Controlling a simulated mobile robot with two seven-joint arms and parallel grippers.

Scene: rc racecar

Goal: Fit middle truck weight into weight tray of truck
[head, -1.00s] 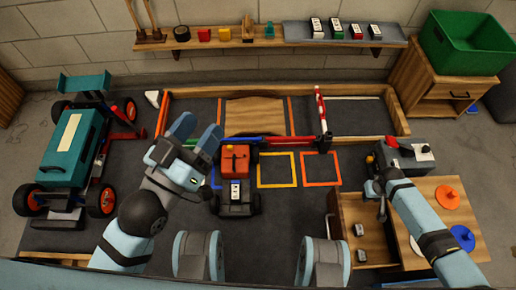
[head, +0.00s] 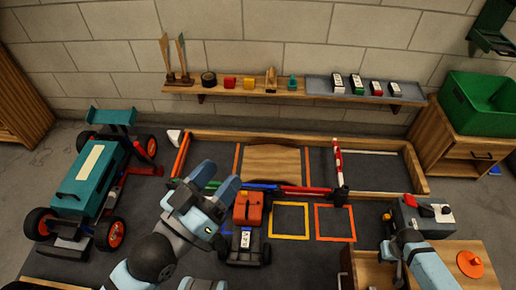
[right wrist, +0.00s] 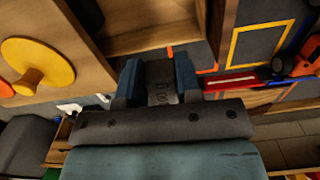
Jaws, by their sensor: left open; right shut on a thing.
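The truck (head: 247,222) has an orange-red front and a dark rear tray (head: 245,248) with a white-labelled block (head: 245,238) in it. It stands on the dark mat in the head view. My left gripper (head: 217,182) is open and empty, just left of the truck and above the mat. My right gripper (right wrist: 158,78) is shut on a grey weight (right wrist: 162,92) with markings on its face, seen between the two blue-grey fingers in the right wrist view. In the head view my right arm is beside the grey machine, right of the truck; the weight is not clear there.
A yellow square outline (head: 290,221) and an orange one (head: 335,223) lie right of the truck. An open wooden drawer (head: 345,262) is at lower right, near a grey machine (head: 421,214). A teal car (head: 90,175) stands left. A low wooden frame (head: 290,137) lies behind.

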